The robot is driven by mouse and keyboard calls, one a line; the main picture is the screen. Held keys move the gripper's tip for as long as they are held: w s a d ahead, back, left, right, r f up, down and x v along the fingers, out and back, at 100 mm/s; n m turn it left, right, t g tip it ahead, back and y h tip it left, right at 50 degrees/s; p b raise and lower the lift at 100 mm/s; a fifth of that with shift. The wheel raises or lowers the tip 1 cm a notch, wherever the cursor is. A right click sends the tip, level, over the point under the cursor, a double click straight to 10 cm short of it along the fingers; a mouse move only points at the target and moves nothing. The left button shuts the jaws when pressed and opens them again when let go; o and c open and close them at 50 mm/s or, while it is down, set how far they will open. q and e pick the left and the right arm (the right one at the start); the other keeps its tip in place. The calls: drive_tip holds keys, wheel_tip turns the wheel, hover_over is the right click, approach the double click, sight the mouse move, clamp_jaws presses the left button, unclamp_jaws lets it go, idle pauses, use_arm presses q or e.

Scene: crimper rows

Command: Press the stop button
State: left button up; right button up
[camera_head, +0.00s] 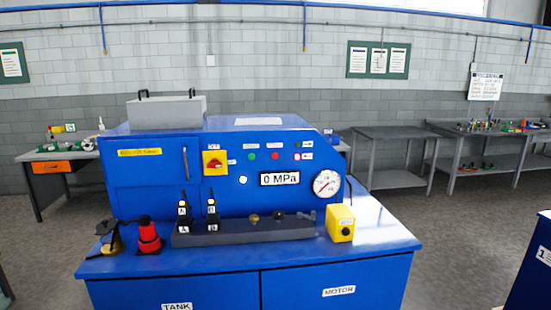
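A blue machine (140,185) stands in the middle of the view, with a control panel on its upright front. A small round red button (275,156) sits on this panel, to the right of a green button (251,157). The labels above them are too small to read, so I cannot tell for sure which is the stop button. A yellow plate with a red rotary switch (215,163) is to their left. The display (279,179) below reads 0 MPa. Neither of my grippers is in view, and nothing covers the buttons.
A round gauge (327,184) and a yellow box (341,223) are at the machine's right. A dark rail (245,233) with two black levers, a red object (148,237) and a black-and-yellow object (110,240) stand on the ledge. Grey tables (390,133) stand behind.

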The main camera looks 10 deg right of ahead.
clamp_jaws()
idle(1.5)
